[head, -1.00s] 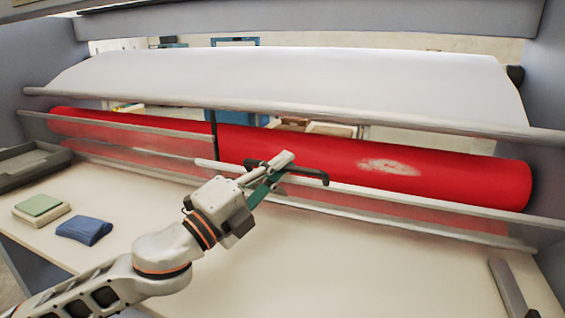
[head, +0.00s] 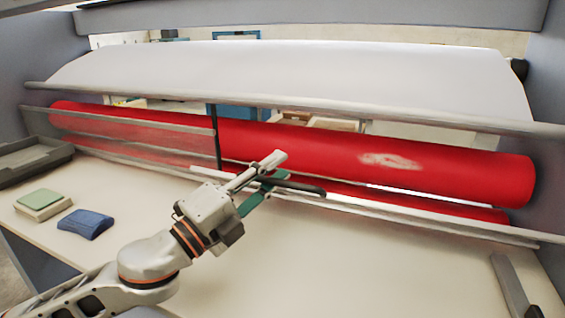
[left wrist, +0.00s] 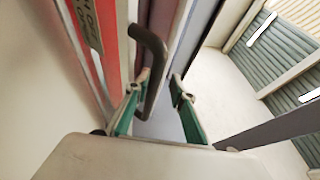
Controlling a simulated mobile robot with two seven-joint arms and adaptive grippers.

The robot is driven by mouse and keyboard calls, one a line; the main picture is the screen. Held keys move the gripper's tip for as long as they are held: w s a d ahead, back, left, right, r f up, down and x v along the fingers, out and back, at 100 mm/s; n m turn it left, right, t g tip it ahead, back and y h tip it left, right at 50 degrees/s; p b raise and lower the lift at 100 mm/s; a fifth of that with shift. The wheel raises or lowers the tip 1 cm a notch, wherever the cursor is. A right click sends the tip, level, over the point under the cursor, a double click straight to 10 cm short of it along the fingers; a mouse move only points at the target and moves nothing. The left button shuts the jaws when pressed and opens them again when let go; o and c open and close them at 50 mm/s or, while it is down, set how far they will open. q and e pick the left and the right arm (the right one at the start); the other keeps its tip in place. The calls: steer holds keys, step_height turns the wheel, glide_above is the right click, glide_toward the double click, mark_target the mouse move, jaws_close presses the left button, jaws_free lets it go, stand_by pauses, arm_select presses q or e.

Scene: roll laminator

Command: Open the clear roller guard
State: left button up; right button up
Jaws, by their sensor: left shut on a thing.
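The right clear guard panel's pale rail (head: 400,211) lies low in front of the red roller (head: 430,170), near the table surface. A black bent handle (head: 306,189) sticks out from this guard. My left gripper (head: 272,170) is shut on the handle. In the left wrist view the dark handle (left wrist: 152,65) runs down between the teal fingers (left wrist: 157,104). The left clear guard panel (head: 140,140) still stands upright in front of the roller's left part. My right gripper is not in view.
A blue block (head: 85,224) and a green-topped pad (head: 42,203) lie on the pale table (head: 330,275) at left, by a grey tray (head: 30,158). A grey bar (head: 511,287) lies at the right. A white sheet (head: 280,72) hangs above. The table middle is clear.

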arm_select(q)
steer(key=v, duration=0.9)
steer(key=shift+a+r, duration=0.2)
steer(key=shift+a, duration=0.1)
steer(key=shift+s, duration=0.2)
